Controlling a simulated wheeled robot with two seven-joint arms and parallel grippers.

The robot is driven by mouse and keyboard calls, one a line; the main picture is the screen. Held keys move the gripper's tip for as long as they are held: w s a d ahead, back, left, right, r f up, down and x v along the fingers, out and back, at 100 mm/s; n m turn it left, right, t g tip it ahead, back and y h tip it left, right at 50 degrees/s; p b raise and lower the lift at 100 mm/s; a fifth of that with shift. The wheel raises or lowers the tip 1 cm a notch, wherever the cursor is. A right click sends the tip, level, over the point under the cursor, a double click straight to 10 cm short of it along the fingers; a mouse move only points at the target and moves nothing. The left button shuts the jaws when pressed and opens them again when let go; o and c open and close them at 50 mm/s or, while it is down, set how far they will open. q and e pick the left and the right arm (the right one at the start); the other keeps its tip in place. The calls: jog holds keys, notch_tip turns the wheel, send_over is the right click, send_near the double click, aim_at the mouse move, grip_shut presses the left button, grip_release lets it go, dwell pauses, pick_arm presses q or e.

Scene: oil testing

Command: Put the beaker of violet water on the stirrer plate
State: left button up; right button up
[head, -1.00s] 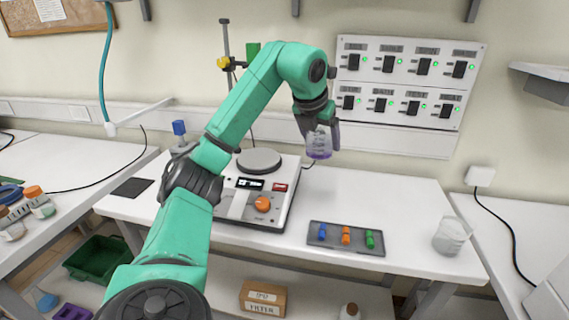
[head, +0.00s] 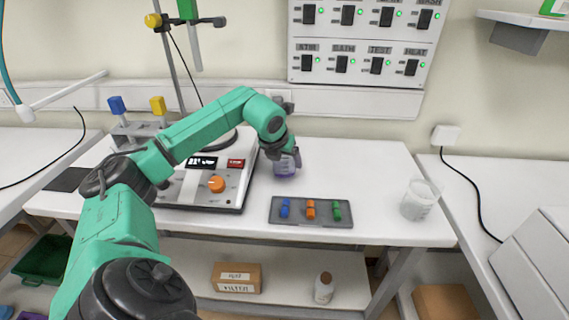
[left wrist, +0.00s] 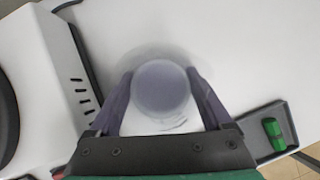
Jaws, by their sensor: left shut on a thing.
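My left gripper (head: 288,160) is shut on the beaker of violet water (head: 285,168), to the right of the stirrer. In the left wrist view, the beaker (left wrist: 161,88) shows from above between the two fingers of the gripper (left wrist: 160,95). It is upright, close over the white table or on it; I cannot tell which. The stirrer (head: 228,200) has an orange knob and a small display. Its round plate (head: 238,138) is partly hidden behind my left arm. The plate's dark edge shows at the far left of the left wrist view (left wrist: 6,115). My right gripper is out of view.
A grey tray (head: 345,222) with blue, orange and green pieces lies in front of the beaker. An empty-looking clear beaker (head: 419,200) stands at the right.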

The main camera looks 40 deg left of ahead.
pick_arm(q)
jog(key=shift+f, duration=0.6)
jog(key=shift+f, duration=0.1)
jog(key=o, duration=1.5)
jog(key=shift+c, duration=0.2)
jog(key=shift+r, duration=0.2)
